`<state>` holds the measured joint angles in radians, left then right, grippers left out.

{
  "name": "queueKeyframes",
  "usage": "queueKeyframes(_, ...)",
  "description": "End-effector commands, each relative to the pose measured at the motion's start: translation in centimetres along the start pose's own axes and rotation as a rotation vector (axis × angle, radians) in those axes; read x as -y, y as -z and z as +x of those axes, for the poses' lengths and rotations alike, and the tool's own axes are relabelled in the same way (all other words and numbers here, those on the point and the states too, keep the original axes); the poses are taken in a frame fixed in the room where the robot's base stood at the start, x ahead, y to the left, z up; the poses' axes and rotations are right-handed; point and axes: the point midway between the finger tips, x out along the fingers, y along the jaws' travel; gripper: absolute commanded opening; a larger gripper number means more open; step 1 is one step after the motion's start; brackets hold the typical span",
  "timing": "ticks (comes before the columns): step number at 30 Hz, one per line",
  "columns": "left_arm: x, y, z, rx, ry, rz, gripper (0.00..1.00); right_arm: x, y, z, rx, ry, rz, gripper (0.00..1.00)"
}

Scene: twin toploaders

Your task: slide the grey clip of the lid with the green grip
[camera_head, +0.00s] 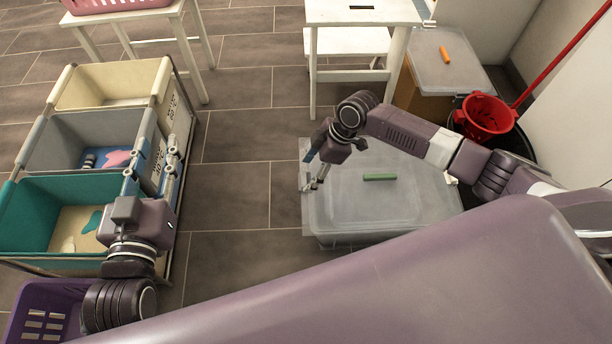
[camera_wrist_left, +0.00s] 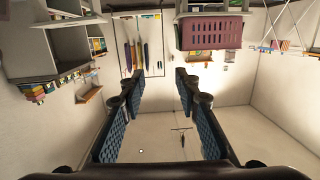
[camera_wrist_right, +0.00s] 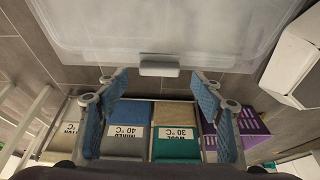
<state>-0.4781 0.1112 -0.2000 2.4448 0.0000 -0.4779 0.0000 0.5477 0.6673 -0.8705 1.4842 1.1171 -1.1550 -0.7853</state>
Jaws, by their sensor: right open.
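The translucent lid (camera_head: 400,205) with the green grip (camera_head: 380,177) covers a clear box on the floor, right of centre in the head view. A grey clip (camera_wrist_right: 159,66) sits at the middle of the lid's edge in the right wrist view. My right gripper (camera_head: 313,171) is at the lid's left edge in the head view. It is open and empty; in the right wrist view its fingers (camera_wrist_right: 159,92) stand on either side of the clip's line, with the clip just beyond the tips. My left gripper (camera_head: 155,165) is open and empty beside the laundry bins, also in the left wrist view (camera_wrist_left: 183,82).
A second clear-lidded box (camera_head: 445,75) with an orange grip (camera_head: 444,55) stands at the back right, near a red bucket (camera_head: 487,115). A white step stool (camera_head: 362,12) is behind. Laundry bins (camera_head: 45,190) and a purple basket (camera_head: 45,300) are left. Floor between is clear.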

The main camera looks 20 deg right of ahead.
Motion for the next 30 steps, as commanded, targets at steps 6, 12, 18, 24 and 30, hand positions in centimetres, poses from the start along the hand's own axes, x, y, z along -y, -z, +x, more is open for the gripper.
queueKeyframes(6,-0.5,3.6,0.1,-0.171,-0.01,-0.003,0.3,0.0,-0.1,2.0,0.0,0.0,0.0,0.61)
queueKeyframes(12,-0.7,5.4,-0.2,-0.247,-0.014,-0.005,0.3,-0.1,0.0,2.7,0.001,-0.001,-0.001,0.61)
queueKeyframes(18,-0.7,5.7,-0.2,-0.261,-0.015,-0.005,0.3,-0.1,0.0,2.8,0.001,-0.002,0.0,0.61)
queueKeyframes(24,-0.7,5.7,-0.2,-0.26,-0.014,-0.005,0.3,0.0,0.0,2.8,0.001,-0.001,0.0,0.53)
queueKeyframes(30,-0.7,5.7,-0.2,-0.26,-0.014,-0.005,0.3,0.0,0.0,2.8,0.001,-0.001,0.0,0.31)
